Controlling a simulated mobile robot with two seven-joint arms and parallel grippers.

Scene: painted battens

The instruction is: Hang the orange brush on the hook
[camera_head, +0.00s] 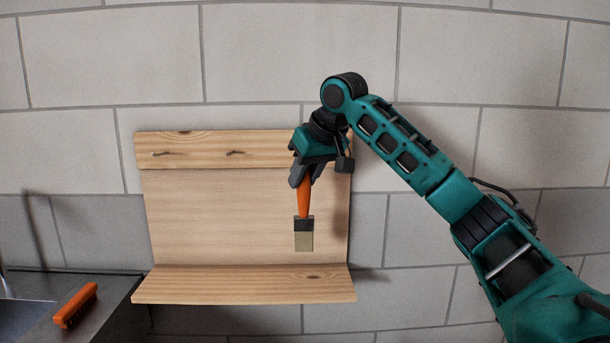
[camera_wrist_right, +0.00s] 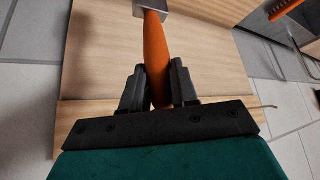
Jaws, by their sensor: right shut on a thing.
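The orange brush (camera_head: 304,198) is a paintbrush with an orange handle, a dark ferrule in the head view and pale bristles. It hangs bristles down in front of the right part of a wooden wall board (camera_head: 200,215). My right gripper (camera_head: 301,176) is shut on its upper handle; the handle (camera_wrist_right: 156,62) also shows between both fingers in the right wrist view. A thin wire-like tip (camera_wrist_right: 266,106) shows beside the gripper in the wrist view. My left gripper is out of view.
A wooden shelf (camera_head: 225,286) juts out below the board and is empty. At the lower left, an orange scrubbing brush (camera_head: 75,305) lies on a dark counter (camera_head: 110,303) beside a sink. The wall behind is pale block (camera_head: 480,60).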

